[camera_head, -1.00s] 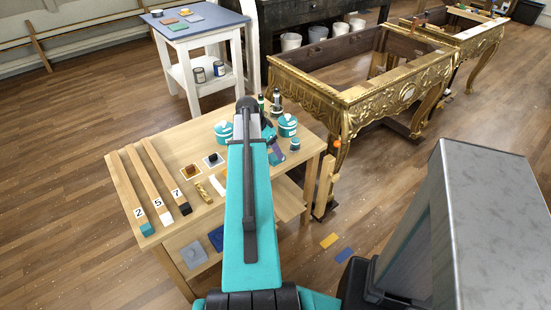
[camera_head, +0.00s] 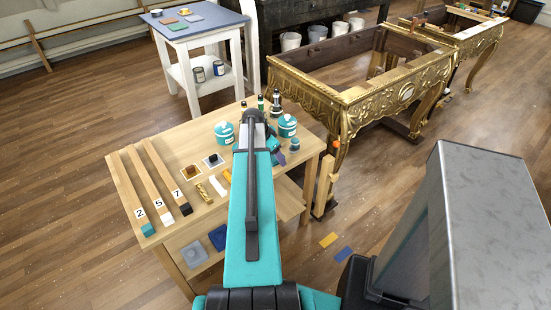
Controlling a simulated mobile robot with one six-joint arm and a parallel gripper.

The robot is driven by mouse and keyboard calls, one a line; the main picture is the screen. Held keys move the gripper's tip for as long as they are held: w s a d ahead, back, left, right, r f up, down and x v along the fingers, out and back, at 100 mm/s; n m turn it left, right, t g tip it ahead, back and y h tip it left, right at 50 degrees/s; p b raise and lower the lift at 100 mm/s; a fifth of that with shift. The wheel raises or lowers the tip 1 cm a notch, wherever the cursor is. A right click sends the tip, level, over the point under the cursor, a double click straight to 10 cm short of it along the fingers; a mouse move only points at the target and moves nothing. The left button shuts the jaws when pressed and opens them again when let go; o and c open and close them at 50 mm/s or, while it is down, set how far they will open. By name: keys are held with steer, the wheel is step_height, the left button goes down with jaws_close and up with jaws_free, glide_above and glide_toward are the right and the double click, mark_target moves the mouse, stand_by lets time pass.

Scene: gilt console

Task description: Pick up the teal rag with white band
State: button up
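My gripper is mostly hidden behind my own arm, over the right part of the bench. Only some teal and dark parts of the wrist area show beside the arm, so its fingers cannot be told open or shut.
Numbered wooden strips (camera_head: 150,184) lie on the bench's left. Dark bottles (camera_head: 276,103) stand at its back. Grey (camera_head: 193,254) and blue (camera_head: 218,238) pieces lie on the lower shelf. A gilt console frame (camera_head: 362,101) stands close at right. Yellow (camera_head: 328,240) and blue (camera_head: 344,254) pieces lie on the floor.

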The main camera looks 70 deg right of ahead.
stand_by(0.5)
steer(key=c, duration=1.1)
steer(key=shift+r, duration=0.1)
steer(key=shift+r, duration=0.75)
steer(key=shift+r+b, duration=0.4)
steer(key=shift+r, duration=0.4)
steer(key=s+a, duration=0.1)
steer(key=a, duration=0.2)
steer(key=s+a+r, duration=0.1)
steer(key=a, duration=0.6)
steer(key=shift+s+a+r+p, duration=0.3)
steer(key=shift+s+a+p, duration=0.1)
